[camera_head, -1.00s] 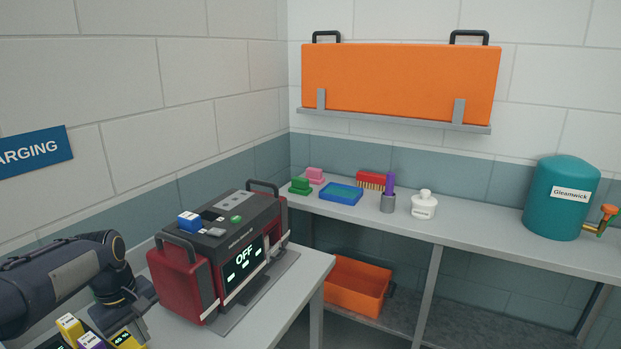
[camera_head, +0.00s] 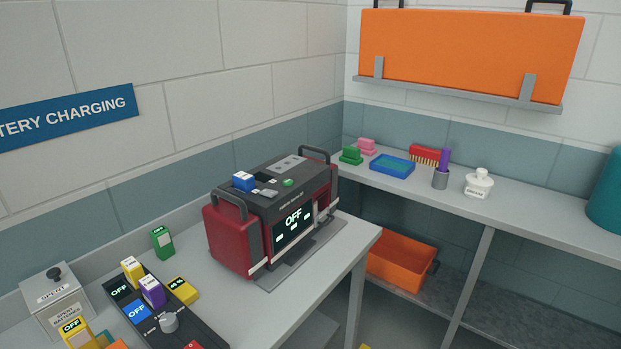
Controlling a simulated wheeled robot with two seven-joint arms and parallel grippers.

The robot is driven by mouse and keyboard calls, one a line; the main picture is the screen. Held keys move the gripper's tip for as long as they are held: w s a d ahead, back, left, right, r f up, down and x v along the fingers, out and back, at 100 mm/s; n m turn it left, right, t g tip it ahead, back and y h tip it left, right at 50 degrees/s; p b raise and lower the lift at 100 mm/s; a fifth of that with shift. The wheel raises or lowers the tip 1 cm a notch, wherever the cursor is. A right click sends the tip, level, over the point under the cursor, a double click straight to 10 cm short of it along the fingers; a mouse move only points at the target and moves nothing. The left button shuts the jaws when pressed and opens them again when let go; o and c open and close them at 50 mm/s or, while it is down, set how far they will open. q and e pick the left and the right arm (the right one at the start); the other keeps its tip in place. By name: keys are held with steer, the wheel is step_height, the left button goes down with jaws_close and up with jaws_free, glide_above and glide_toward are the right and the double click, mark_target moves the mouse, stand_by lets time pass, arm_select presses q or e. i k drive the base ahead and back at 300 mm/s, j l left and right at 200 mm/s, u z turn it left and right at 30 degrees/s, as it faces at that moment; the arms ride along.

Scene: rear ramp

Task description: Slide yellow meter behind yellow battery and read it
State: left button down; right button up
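A yellow block with a small dark display (camera_head: 182,290), which looks like the yellow meter, lies by the right edge of the dark panel (camera_head: 190,334). The display shows small characters, too small to read surely. A yellow battery (camera_head: 132,269) stands upright on the panel, with a purple battery (camera_head: 152,291) in front and to its right. The meter is to the right of the purple battery, not behind the yellow one. A second yellow block (camera_head: 75,332) stands at the bottom left. Neither gripper is in view.
A green battery (camera_head: 162,242) stands on the bench near the wall. A grey box labelled "spent" (camera_head: 56,299) is at the left. A large red and black machine reading OFF (camera_head: 275,215) stands at right. Bare bench (camera_head: 213,300) lies between panel and machine.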

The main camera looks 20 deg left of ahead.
mark_target(186, 294)
steer(key=u, duration=1.5)
